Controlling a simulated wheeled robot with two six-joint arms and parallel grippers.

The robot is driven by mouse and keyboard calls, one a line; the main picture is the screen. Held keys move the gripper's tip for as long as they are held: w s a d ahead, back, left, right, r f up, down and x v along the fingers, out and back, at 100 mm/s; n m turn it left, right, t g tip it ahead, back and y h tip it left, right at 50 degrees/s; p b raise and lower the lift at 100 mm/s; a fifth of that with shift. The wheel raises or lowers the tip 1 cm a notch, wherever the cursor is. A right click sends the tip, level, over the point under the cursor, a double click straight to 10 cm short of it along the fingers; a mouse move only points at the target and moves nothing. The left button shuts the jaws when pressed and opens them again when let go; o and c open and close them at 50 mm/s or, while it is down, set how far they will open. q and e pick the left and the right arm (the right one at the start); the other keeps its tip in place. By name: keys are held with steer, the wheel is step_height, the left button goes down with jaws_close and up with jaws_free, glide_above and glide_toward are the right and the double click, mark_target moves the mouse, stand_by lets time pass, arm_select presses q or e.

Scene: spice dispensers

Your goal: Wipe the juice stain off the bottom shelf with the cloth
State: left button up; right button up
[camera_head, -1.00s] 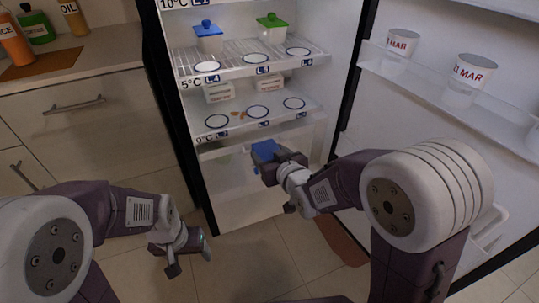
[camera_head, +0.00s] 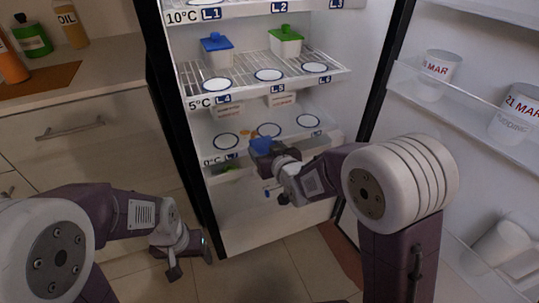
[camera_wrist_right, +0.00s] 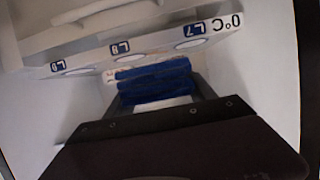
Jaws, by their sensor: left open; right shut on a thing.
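The blue cloth (camera_head: 260,147) is in my right gripper (camera_head: 267,156), at the front edge of the bottom shelf (camera_head: 296,134) near its middle. In the right wrist view the cloth (camera_wrist_right: 155,80) sits folded between the fingers, close to the shelf's front rim (camera_wrist_right: 100,56); I cannot tell whether it touches the shelf. The orange-brown juice stain (camera_head: 248,133) lies on the shelf between the left and middle circles, just behind the cloth and partly hidden. My left gripper (camera_head: 190,262) is open and empty, low in front of the cabinet.
The middle rack (camera_head: 240,90) hangs above the bottom shelf, with a blue-lidded tub (camera_head: 216,54) and a green-lidded tub (camera_head: 286,41) on it. White packages (camera_head: 228,111) stand at the back of the bottom shelf. The open fridge door (camera_head: 480,130) with cups is at right.

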steer(key=p, duration=0.2)
glide_toward(248, 134)
step_height(248, 134, up, 3)
steer(key=w, duration=0.1)
arm_select(q)
steer(key=shift+r, duration=0.9)
arm_select(e)
steer(key=x, duration=0.8)
steer(key=shift+w+a+r, duration=0.1)
steer(key=shift+w+a, duration=0.2)
